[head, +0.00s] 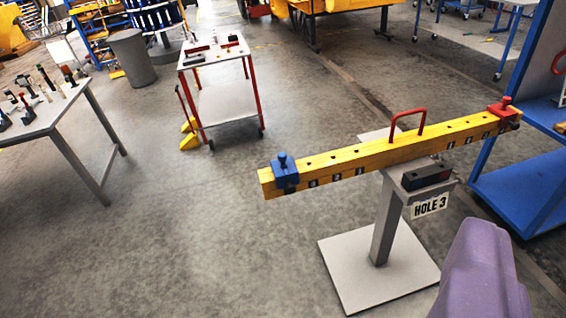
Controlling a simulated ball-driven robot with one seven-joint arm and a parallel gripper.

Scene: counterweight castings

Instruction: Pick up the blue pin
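The blue pin (283,161) stands upright with a round knob in a blue block (286,177) at the left end of the yellow beam (350,160). The beam has a row of holes along its top and small number labels on its side. It rests on a grey pedestal (384,225) with a sign reading "HOLE 3". A smooth purple part (484,275), which looks like part of my own arm, fills the lower right. No gripper fingertips show, and nothing of mine touches the pin.
A red pin and block (503,110) sit at the beam's right end, and a red handle (407,122) arches over its middle. A dark box (427,178) is on the pedestal. A blue shelf (525,190) stands right. A red-legged cart (222,98) and grey table (60,108) stand left.

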